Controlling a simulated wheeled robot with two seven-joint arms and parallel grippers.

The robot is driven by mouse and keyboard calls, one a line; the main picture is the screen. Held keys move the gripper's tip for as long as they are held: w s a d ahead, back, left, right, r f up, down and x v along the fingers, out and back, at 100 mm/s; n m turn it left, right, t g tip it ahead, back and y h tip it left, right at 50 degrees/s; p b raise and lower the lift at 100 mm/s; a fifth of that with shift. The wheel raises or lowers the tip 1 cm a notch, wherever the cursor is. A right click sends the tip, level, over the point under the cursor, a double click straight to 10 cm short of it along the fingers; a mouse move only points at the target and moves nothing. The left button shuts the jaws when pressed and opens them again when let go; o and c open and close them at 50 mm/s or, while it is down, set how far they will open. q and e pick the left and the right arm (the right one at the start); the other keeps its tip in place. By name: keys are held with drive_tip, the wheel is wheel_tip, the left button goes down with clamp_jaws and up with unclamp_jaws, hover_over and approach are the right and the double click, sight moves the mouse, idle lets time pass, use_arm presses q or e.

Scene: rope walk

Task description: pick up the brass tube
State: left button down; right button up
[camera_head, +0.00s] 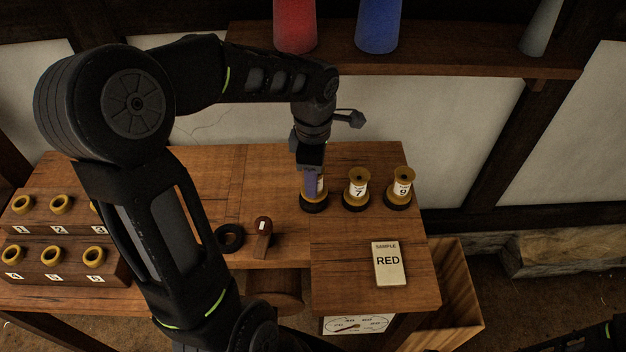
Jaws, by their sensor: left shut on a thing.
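My left gripper (312,180) reaches down from above and is shut on the leftmost brass tube (321,186) of a row of three. That tube is mostly hidden behind the fingers, so its number cannot be read. It stands upright at a round black base (314,206); whether it is lifted at all cannot be told. To its right stand two like brass-coloured tubes with white labels, number 7 (358,188) and number 9 (401,187), each on a black base.
A stepped wooden rack (60,240) with numbered brass rings is at left. A black ring (229,237), a small brown piece (263,232) and a "SAMPLE RED" card (388,264) lie on the table (345,235). A shelf (440,63) with coloured cones runs behind.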

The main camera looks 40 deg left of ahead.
use_arm(q)
drive_tip(key=s+d+b, duration=0.3)
drive_tip(key=s+d, duration=0.7)
drive_tip(key=s, duration=0.3)
drive_tip(key=shift+s, duration=0.3)
use_arm(e)
wheel_tip(320, 180, down, 4)
drive_tip(key=shift+w+r, duration=0.15)
drive_tip(key=shift+r, duration=0.1)
use_arm(q)
drive_tip(key=shift+d, duration=0.1)
